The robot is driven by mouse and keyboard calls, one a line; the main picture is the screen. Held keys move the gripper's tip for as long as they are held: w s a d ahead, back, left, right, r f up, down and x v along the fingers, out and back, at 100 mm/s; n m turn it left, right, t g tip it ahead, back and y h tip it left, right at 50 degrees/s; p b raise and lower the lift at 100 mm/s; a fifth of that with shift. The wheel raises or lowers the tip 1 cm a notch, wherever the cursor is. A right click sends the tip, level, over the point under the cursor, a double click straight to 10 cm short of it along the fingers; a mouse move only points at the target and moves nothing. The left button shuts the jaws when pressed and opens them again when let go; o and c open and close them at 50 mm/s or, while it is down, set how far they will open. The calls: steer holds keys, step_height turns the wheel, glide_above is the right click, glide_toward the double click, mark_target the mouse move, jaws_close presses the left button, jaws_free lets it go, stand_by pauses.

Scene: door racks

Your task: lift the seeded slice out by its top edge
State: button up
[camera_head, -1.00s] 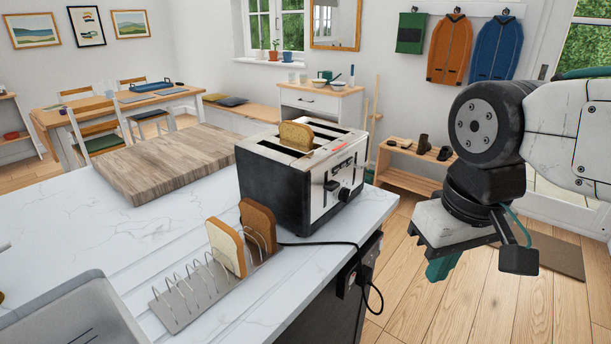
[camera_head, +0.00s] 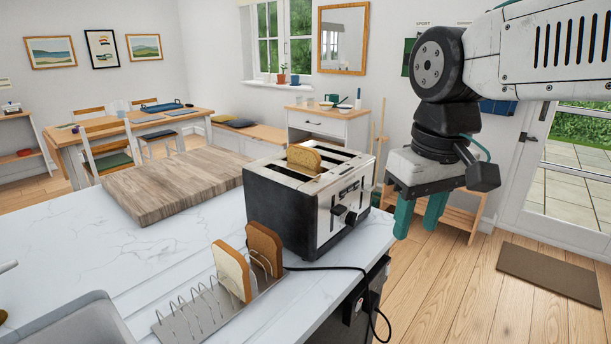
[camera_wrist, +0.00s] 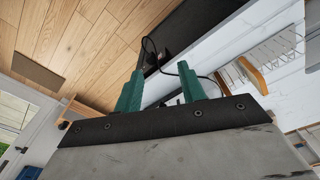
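A slice of bread (camera_head: 303,158) with a browned, faintly speckled face stands in a slot of the steel and black toaster (camera_head: 318,210). Its top edge pokes up above the slots and its lower part is hidden inside. It looks like the seeded slice, though the seeds are too small to be sure. My gripper (camera_head: 420,218) hangs to the right of the toaster, past the counter's edge, pointing down. Its two green fingers are apart with nothing between them; the gap also shows in the wrist view (camera_wrist: 160,90).
A wire toast rack (camera_head: 205,310) in front of the toaster holds a pale slice (camera_head: 231,269) and a brown slice (camera_head: 265,246). A black cord (camera_head: 355,269) runs from the toaster over the counter edge. A wooden board (camera_head: 175,185) lies behind left.

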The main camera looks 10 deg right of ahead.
steer(key=w+a+r+n, duration=0.15)
steer(key=w+r, duration=0.25)
steer(key=w, duration=0.5)
steer(key=w+a+r+n, duration=0.1)
steer(key=w+a+r, duration=0.15)
steer(key=w, duration=0.65)
steer(key=n+g, duration=0.1)
steer(key=n, duration=0.2)
glide_above(302, 149)
steer(key=shift+w+d+f, duration=0.1)
steer(key=shift+w+f, duration=0.2)
steer(key=shift+w, duration=0.2)
steer(key=shift+w+f, duration=0.1)
steer(key=shift+f, duration=0.25)
step_height(302, 149, down, 7)
steer(key=shift+f, duration=0.1)
steer(key=shift+c, duration=0.3)
jaws_close()
